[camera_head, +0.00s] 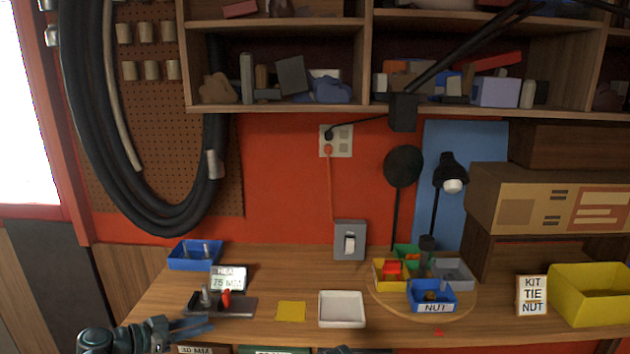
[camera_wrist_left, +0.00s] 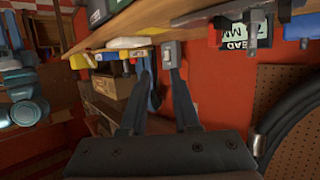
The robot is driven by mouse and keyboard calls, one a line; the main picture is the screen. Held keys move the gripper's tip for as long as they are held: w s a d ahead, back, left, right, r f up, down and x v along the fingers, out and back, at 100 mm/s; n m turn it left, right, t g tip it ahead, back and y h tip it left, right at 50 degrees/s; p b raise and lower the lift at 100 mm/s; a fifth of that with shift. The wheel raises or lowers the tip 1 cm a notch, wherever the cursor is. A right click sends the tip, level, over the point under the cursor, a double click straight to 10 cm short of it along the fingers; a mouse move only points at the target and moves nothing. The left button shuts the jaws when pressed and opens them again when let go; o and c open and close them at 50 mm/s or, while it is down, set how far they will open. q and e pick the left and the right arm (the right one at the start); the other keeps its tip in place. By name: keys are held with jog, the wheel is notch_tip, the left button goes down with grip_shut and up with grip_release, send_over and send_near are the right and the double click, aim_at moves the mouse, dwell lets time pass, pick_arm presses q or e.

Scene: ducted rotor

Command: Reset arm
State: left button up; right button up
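My left arm comes in at the bottom left of the head view. Its gripper (camera_head: 188,328) is low at the front left edge of the workbench, just in front of a dark fixture (camera_head: 237,306). In the left wrist view the two dark fingers of the left gripper (camera_wrist_left: 157,58) stand apart with a gap between them, and I see nothing held.
On the workbench (camera_head: 265,260) are a blue bin (camera_head: 194,256), a small display (camera_head: 229,279), a yellow pad (camera_head: 291,311), a white tray (camera_head: 342,309) and a round stand of coloured bins including a blue NUT bin (camera_head: 432,297). A KIT TIE NUT sign (camera_head: 532,295) and yellow bin (camera_head: 590,293) stand right.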

pick_arm(q)
jog(key=s+d+f+n+g+y, duration=0.1)
jog(key=s+d+f+g, duration=0.2)
jog(key=d, duration=0.4)
jog(key=s+d+f+g+y, duration=0.1)
jog(key=s+d+f+g, duration=0.1)
jog(key=d+f+g, duration=0.4)
jog(key=s+d+f+n+g+y, duration=0.1)
jog(key=s+d+f+n+y, duration=0.3)
jog(key=s+d+y, duration=0.4)
jog(key=s+f+y+p, duration=0.1)
jog(key=s+y, duration=0.1)
jog(key=s, duration=0.1)
jog(key=shift+f+n, duration=0.15)
jog(key=shift+n, duration=0.15)
jog(key=shift+d, duration=0.1)
